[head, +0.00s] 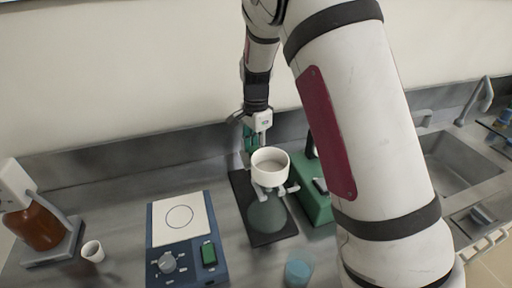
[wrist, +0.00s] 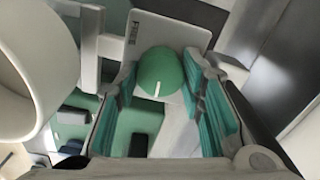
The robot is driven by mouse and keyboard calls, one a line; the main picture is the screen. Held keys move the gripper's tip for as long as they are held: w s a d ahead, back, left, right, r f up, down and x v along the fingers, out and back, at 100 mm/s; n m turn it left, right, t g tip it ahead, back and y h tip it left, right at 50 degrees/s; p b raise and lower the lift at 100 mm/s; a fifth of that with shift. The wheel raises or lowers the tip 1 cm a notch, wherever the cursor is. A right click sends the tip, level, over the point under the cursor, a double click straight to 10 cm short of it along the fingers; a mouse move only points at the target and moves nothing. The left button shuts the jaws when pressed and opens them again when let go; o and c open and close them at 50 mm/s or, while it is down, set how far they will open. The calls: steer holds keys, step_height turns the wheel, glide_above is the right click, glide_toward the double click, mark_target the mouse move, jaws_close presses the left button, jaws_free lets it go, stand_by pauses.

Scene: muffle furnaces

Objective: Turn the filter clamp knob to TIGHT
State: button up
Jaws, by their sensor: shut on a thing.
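The filter clamp knob (wrist: 158,72) is a round green knob with a short white pointer line, in front of a pale plate (wrist: 196,38). The line lies toward the lower part of the knob in the wrist view. Small dark lettering on the plate's upper left seems to read FREE; I see no TIGHT mark. My gripper (head: 250,140) is behind the white filter cup (head: 270,178) in the head view. Its teal fingers are on both sides of the knob and shut on it. The cup also fills the left of the wrist view (wrist: 50,65). In the head view the knob is hidden.
A glass flask (head: 268,215) stands under the cup on a dark base (head: 272,240). A green box (head: 312,200) is just right of it. A blue hotplate (head: 187,250), a small white cup (head: 92,251) and an amber bottle (head: 38,228) are left. A sink (head: 455,165) is right.

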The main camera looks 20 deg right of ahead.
mark_target(256, 149)
steer(key=o, duration=1.1)
steer(key=shift+o, duration=0.2)
step_height(256, 149, up, 12)
